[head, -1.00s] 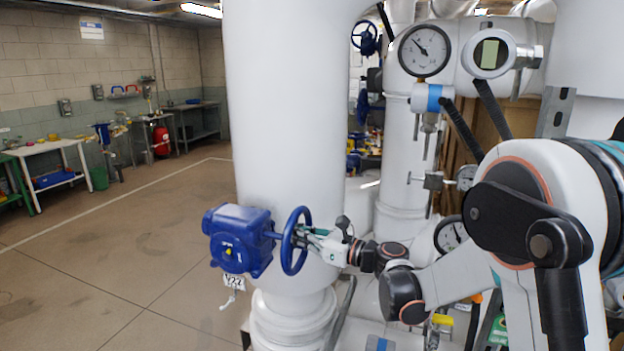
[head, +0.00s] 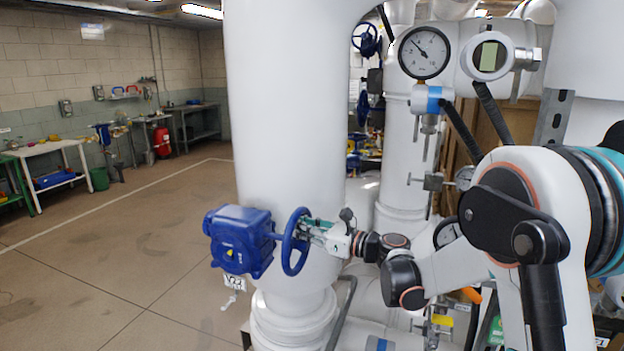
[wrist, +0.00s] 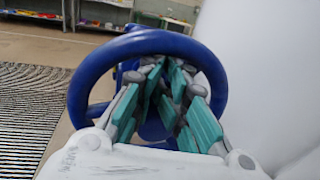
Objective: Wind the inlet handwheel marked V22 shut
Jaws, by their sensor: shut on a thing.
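The blue handwheel (head: 295,241) stands upright on the right side of a blue gearbox (head: 238,240) in front of a thick white pipe. A white tag (head: 235,282) marked V22 hangs below the gearbox. My gripper (head: 308,231) is at the wheel from the right, its fingers reaching into it, and is shut on the wheel. In the wrist view the wheel's rim (wrist: 88,72) curves around the teal-padded fingers (wrist: 165,95). The exact contact of the fingertips is hard to see there.
The white pipe (head: 290,110) rises right behind the wheel. Gauges (head: 424,52) and thinner pipework stand to the right, close to my arm. Another blue handwheel (head: 366,38) is higher up at the back. The floor (head: 130,260) at left is open, with benches along the wall.

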